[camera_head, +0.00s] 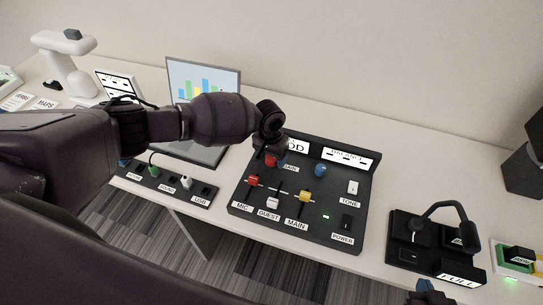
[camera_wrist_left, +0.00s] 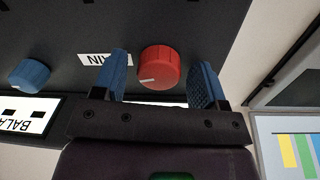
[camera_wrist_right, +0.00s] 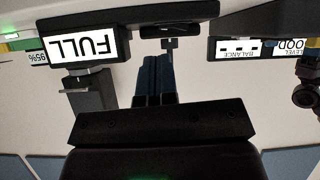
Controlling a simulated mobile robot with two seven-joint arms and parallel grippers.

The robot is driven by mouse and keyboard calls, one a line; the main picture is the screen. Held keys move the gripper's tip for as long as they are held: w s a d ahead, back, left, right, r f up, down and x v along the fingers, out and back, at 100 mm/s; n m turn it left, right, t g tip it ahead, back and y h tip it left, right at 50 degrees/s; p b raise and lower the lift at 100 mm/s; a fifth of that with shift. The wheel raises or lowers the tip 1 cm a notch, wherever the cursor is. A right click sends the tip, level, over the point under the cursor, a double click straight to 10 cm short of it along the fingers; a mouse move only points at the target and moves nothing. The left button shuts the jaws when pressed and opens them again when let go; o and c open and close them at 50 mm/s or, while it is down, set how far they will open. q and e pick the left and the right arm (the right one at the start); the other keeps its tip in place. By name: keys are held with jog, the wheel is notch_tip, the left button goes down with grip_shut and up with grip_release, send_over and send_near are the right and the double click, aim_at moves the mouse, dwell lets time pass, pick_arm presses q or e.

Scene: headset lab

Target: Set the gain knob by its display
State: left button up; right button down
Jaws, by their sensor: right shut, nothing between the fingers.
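The red gain knob (camera_head: 271,161) is at the back left of the black control panel, mostly behind my left gripper (camera_head: 272,151) in the head view. In the left wrist view the red knob (camera_wrist_left: 160,66) sits between the blue fingers of my open left gripper (camera_wrist_left: 162,72), with gaps on both sides. Its white pointer mark faces lower left there. The gain display (camera_head: 299,147) is partly covered by my arm; "OD" shows. The right wrist view shows part of this display (camera_wrist_right: 291,45) upside down. My right gripper (camera_wrist_right: 155,75) is shut and empty.
A blue knob (camera_head: 320,170) and the balance display (camera_head: 346,157) with dashes are on the panel's right side. Red, white and yellow sliders (camera_head: 304,196) stand in front. A headset stand (camera_head: 430,245) with a "FULL" display is at the right. A laptop (camera_head: 204,85) stands behind my left arm.

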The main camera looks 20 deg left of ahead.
pick_arm(q)
notch_tip(320, 180, up, 11)
jog(key=shift+a+p, duration=0.25)
jog(key=shift+p, duration=0.2)
dwell(0.4)
jog(key=shift+f, duration=0.1)
